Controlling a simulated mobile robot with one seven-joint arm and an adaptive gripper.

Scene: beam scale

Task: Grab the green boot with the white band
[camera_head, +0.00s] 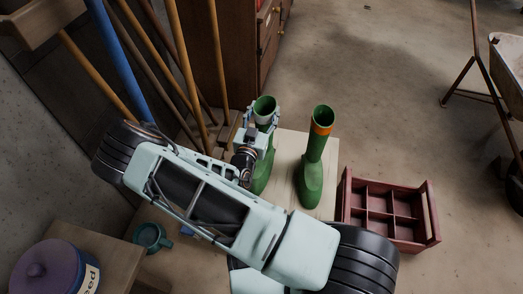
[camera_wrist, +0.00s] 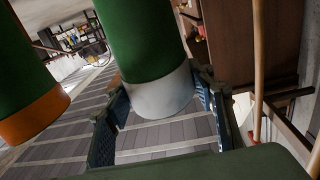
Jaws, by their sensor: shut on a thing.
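The green boot with the white band (camera_head: 264,104) stands upright at the left of a pale wooden top. My gripper (camera_head: 263,120) is shut on its upper shaft, with one finger on each side near the white band. In the wrist view the white band (camera_wrist: 163,96) shows between the fingers (camera_wrist: 160,105). My arm hides part of the boot's lower end, so I cannot tell whether its sole touches the top. A second green boot (camera_head: 312,172), with an orange band, stands to the right. It also shows at the left edge of the wrist view (camera_wrist: 28,85).
The pale wooden top (camera_head: 294,146) carries the boots. A red divided crate (camera_head: 343,212) is at the right. Long tool handles (camera_head: 186,75) lean behind at the left, near a brown cabinet (camera_head: 235,45). A teal mug (camera_head: 151,236) is at lower left. The floor at upper right is open.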

